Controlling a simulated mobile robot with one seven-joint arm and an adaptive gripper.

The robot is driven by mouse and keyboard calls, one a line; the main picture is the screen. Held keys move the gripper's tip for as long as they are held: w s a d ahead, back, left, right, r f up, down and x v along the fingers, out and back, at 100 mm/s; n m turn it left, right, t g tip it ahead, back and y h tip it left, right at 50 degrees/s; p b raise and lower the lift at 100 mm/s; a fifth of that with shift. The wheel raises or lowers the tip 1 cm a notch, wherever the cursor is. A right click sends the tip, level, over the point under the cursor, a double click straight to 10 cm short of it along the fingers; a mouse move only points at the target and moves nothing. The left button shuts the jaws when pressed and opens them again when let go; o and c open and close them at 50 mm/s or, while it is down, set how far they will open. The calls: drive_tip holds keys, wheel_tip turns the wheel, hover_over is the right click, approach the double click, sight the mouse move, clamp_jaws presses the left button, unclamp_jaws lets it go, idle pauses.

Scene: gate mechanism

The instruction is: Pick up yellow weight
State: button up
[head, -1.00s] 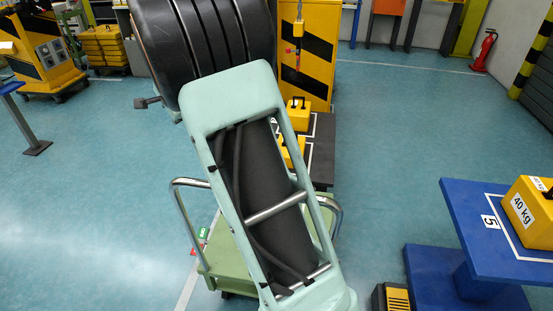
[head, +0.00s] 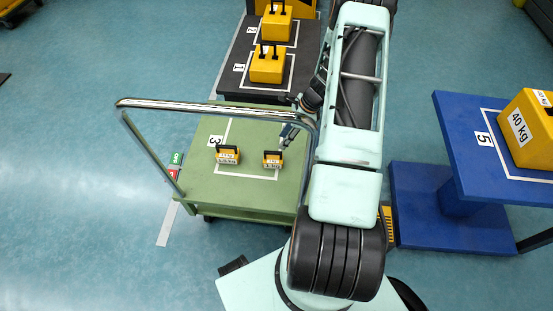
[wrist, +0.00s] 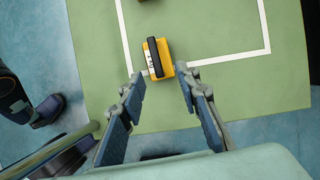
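Two small yellow weights with dark handles sit on the green cart (head: 250,190) at the place marked 3. The right one (head: 272,159) is by the white line's corner, and the left one (head: 228,155) is a little way off. My gripper (head: 287,134) is just above and beside the right weight. In the wrist view my gripper (wrist: 160,77) is open and empty. A yellow weight (wrist: 158,60) with a black handle lies just beyond the fingertips, roughly centred between them. Another yellow piece is cut off at the top edge of the wrist view.
Larger yellow weights (head: 268,66) (head: 277,25) stand on a dark platform (head: 238,62) behind the cart. The cart's metal handrail (head: 215,105) runs close to my arm.

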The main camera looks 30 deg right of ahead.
sight(273, 152)
drive_tip(key=b+x, duration=0.1)
drive_tip(key=x, duration=0.3)
drive_tip(key=shift+a+f, duration=0.15)
drive_tip(key=shift+f, duration=0.15)
drive_tip(key=x, duration=0.2)
drive_tip(key=b+x, duration=0.1)
drive_tip(key=x, duration=0.1)
drive_tip(key=shift+s+a+f, duration=0.1)
drive_tip(key=shift+s+a, duration=0.05)
drive_tip(key=shift+a, duration=0.2)
drive_tip(key=shift+a+f, duration=0.15)
drive_tip(key=shift+f, duration=0.2)
drive_tip(key=shift+c, duration=0.4)
clamp_jaws()
drive_tip(key=shift+r, duration=0.15)
